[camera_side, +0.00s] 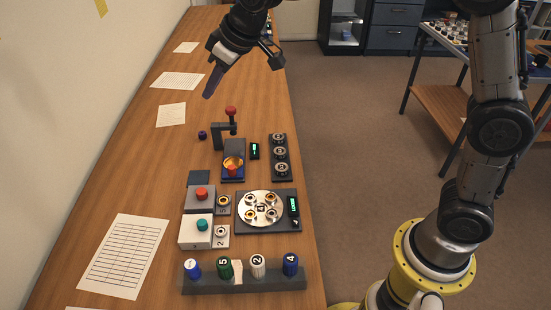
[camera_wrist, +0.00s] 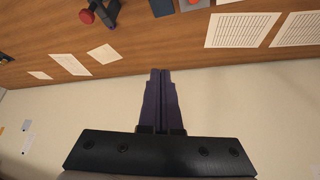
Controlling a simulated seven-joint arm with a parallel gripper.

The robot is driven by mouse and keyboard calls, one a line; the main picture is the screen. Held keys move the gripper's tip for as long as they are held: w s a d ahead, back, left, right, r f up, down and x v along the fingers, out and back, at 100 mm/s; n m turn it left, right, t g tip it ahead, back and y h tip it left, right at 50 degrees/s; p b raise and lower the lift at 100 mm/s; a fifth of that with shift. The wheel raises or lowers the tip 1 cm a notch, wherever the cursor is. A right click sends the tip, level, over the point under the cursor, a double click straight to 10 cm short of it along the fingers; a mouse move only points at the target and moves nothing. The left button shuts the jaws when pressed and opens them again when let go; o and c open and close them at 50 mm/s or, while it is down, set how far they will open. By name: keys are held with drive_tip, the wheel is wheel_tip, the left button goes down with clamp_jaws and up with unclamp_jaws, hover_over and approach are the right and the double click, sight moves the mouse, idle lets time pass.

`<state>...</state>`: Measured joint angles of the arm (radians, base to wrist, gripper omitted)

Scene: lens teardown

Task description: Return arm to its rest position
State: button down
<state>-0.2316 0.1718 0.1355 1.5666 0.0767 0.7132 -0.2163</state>
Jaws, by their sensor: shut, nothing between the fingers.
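My gripper (camera_side: 208,95) is in the air above the far part of the wooden table (camera_side: 140,190), its purple fingers tilted down and to the left in the side view. In the wrist view my gripper (camera_wrist: 160,72) shows its two fingers together with nothing between them. Behind the fingers are the pale wall (camera_wrist: 60,120) and the table's edge. My gripper is apart from the press with the red knob (camera_side: 231,111), which stands nearer the camera on the table.
A turntable (camera_side: 245,222), a red-button box (camera_side: 195,204), a teal-button box (camera_side: 191,238) and a rack of numbered cylinders (camera_side: 215,286) stand nearer the camera. Paper sheets (camera_side: 122,262) lie along the wall side. Open floor (camera_side: 350,140) lies right of the table.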

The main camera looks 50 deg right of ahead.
drive_tip(key=s+d+r+m+t+h, duration=0.1)
drive_tip(key=s+d+r, duration=0.3)
drive_tip(key=s, duration=0.5)
drive_tip(key=s+d+r+m+t, duration=0.1)
drive_tip(key=s+d+r, duration=0.2)
drive_tip(key=s+d, duration=0.4)
drive_tip(key=s+d+f+m+g, duration=0.1)
drive_tip(key=s+f, duration=0.4)
drive_tip(key=s, duration=0.4)
drive_tip(key=s+d+f+m+g+h, duration=0.1)
drive_tip(key=s+f, duration=0.4)
drive_tip(key=s, duration=0.3)
drive_tip(key=shift+s+m, duration=0.3)
drive_tip(key=shift+s, duration=0.05)
